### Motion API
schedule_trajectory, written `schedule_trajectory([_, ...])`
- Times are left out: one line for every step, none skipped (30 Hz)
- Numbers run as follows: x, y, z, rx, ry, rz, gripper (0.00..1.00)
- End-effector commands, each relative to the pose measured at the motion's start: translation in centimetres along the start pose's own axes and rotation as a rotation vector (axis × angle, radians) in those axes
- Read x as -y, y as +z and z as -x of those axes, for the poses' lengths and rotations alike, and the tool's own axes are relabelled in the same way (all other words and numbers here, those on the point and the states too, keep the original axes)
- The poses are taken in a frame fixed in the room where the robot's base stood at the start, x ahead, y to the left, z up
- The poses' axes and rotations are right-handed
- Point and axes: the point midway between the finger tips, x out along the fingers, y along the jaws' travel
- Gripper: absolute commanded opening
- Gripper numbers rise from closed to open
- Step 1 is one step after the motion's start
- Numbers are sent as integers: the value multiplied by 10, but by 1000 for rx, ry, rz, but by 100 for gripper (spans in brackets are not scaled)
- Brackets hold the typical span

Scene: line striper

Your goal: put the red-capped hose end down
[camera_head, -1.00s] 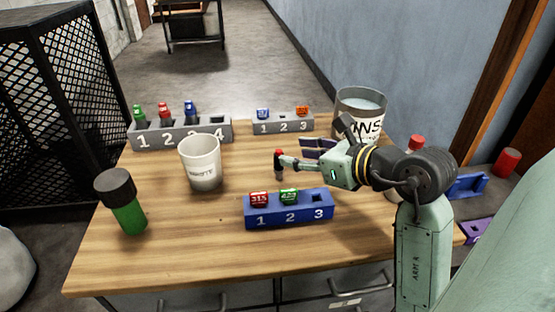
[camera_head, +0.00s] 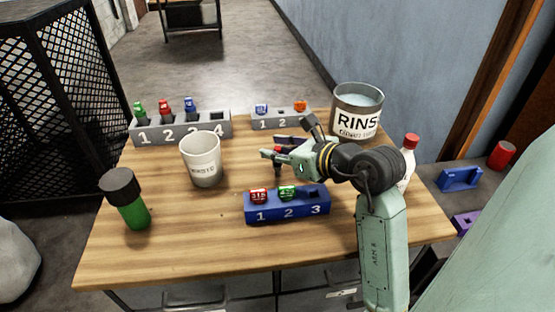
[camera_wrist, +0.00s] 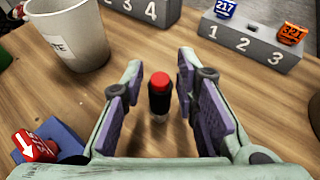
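The red-capped hose end (camera_wrist: 159,98) stands upright on the wooden table in the wrist view, dark-bodied with a red top. My gripper (camera_wrist: 160,72) is open, with one purple-padded finger on each side of it. Gaps show between the hose end and both fingers. In the head view my gripper (camera_head: 280,150) is over the table behind the blue numbered rack (camera_head: 287,208). The hose end's dark lower part (camera_head: 278,169) shows below a finger there, and the finger partly hides the rest.
A white cup (camera_head: 201,160) and a green dark-capped bottle (camera_head: 127,200) stand at left. Grey numbered racks (camera_head: 181,133) (camera_head: 280,121) and the RINSE pot (camera_head: 357,108) stand at the back. A red-capped white bottle (camera_head: 408,160) is beside my arm. The front table area is clear.

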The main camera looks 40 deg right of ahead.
Motion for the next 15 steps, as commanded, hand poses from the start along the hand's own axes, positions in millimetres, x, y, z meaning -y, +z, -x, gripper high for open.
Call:
schedule_trajectory([0,0,0,0,0,0,22])
schedule_trajectory([0,0,0,0,0,0,20])
schedule_trajectory([0,0,0,0,0,0,17])
schedule_trajectory([0,0,0,0,0,0,15])
schedule_trajectory([0,0,0,0,0,0,13])
schedule_trajectory([0,0,0,0,0,0,11])
schedule_trajectory([0,0,0,0,0,0,9])
schedule_trajectory([0,0,0,0,0,0,7])
schedule_trajectory([0,0,0,0,0,0,4])
schedule_trajectory([0,0,0,0,0,0,2])
schedule_trajectory([0,0,0,0,0,0,0])
schedule_trajectory([0,0,0,0,0,0,0])
schedule_trajectory([0,0,0,0,0,0,0])
schedule_trajectory([0,0,0,0,0,0,0])
schedule_trajectory([0,0,0,0,0,0,0])
